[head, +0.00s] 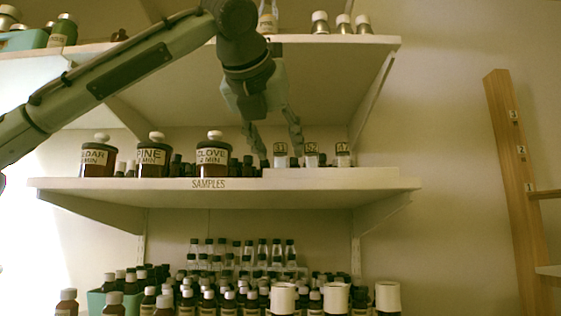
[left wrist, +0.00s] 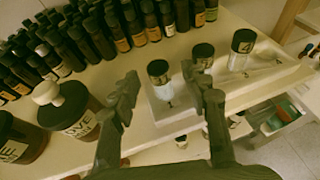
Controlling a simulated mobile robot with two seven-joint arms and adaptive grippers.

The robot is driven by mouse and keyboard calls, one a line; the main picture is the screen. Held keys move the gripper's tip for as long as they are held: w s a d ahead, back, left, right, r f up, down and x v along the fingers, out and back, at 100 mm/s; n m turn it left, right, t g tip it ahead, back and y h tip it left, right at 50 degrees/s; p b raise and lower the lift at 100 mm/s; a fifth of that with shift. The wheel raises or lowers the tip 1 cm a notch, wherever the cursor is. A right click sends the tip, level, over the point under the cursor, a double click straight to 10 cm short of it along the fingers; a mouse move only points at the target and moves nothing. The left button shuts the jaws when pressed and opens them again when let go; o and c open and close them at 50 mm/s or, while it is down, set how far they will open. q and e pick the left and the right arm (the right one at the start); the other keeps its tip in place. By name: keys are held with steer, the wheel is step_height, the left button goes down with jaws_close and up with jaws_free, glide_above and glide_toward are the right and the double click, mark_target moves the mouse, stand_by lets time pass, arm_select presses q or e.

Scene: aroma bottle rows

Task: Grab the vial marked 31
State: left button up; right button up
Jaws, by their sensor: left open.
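Three small clear vials with dark caps stand upright in a row on a white raised block on the samples shelf. The leftmost vial (head: 281,160) has a label that seems to read 31, though it is small and blurred. The middle vial (head: 311,160) seems to read 52; the right vial (head: 343,159) is hard to read. My left gripper (head: 280,152) is open and points down at the leftmost vial, its fingers on either side in the picture. In the left wrist view that vial (left wrist: 160,78) shows beyond and between the open fingertips, apparently untouched. My right gripper is not in view.
Brown jars, including a clove jar (head: 213,157) and a pine jar (head: 153,158), stand left on the samples shelf (head: 250,185). Several small dark bottles (left wrist: 100,38) crowd behind. Many bottles fill the level below.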

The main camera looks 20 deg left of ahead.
arm_select(q)
jaws_close()
steer(key=shift+r, duration=0.1)
